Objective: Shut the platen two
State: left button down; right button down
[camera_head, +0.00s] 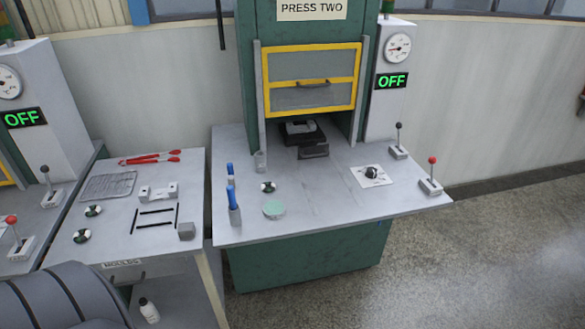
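Press two (252,90) is a green machine with a "PRESS TWO" sign. Its yellow-framed guard (290,67) has a handle and sits raised, with an open gap below it. To the right, on the grey worktop (330,215), stand a black-knobbed lever (398,140) and a red-knobbed lever (432,175), both roughly upright. A dial on a white plate (371,175) is left of them. Whether the platens touch is hidden by the guard. Neither gripper is in view.
A gauge (398,47) and a green "OFF" display (391,80) are on the white column. Blue-handled tools (232,195) and a green disc (274,209) are on the worktop. A side table (110,235) holds red tongs (152,158). Floor at the right is clear.

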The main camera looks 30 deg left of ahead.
aim_at(308, 149)
jog(key=l+u, duration=0.2)
jog(key=u, duration=0.3)
jog(key=l+u, duration=0.2)
jog(key=u, duration=0.25)
jog(key=k+l+u, duration=0.15)
jog(key=u, duration=0.35)
